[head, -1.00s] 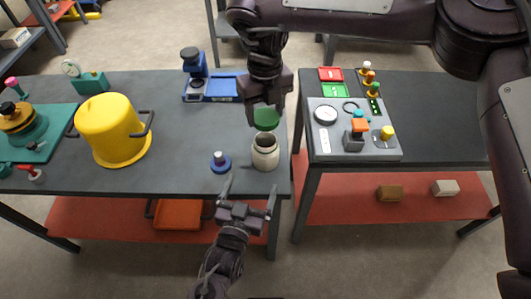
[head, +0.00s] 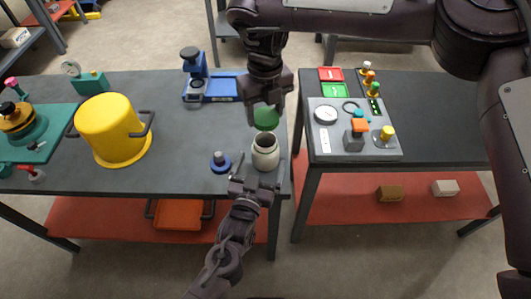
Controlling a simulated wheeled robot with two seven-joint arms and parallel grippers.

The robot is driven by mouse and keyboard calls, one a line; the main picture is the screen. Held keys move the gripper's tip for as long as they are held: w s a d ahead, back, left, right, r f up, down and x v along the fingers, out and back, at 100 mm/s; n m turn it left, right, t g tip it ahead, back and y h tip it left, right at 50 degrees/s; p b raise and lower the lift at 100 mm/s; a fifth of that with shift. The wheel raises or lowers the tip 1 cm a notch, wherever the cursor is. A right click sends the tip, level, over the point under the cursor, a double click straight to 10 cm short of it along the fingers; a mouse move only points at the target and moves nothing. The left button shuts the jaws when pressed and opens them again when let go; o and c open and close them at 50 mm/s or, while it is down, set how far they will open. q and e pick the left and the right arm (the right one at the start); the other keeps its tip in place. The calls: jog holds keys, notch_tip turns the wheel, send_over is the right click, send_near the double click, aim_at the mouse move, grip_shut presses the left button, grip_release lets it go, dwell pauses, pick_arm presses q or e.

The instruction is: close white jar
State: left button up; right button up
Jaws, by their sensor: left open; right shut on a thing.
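The white jar (head: 265,155) stands upright and uncovered near the right front of the left table, its dark mouth showing. My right gripper (head: 264,108) is shut on a green lid (head: 265,119) and holds it just above and behind the jar's mouth. The lid looks apart from the jar, though the exact gap is hard to tell. My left gripper (head: 256,172) is open in front of the jar, with its fingers pointing at it. One finger is to the jar's left and the other to its right; I cannot tell whether they touch it.
A blue knobbed piece (head: 220,162) stands close left of the jar. A yellow pot (head: 112,130) and a blue device (head: 196,80) are farther left and back. A grey control panel (head: 340,145) sits on the right table, across a narrow gap.

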pick_arm(q)
jog(key=shift+x, duration=2.25)
jog(key=c, duration=1.5)
jog(key=shift+o, duration=0.2)
pick_arm(e)
send_over(265, 134)
jog(key=s, duration=0.2)
jog(key=shift+s+f, duration=0.2)
jog(key=shift+f, duration=2.25)
jog(key=shift+f, duration=0.1)
jog(key=shift+f, duration=0.8)
jog(key=shift+f, duration=0.55)
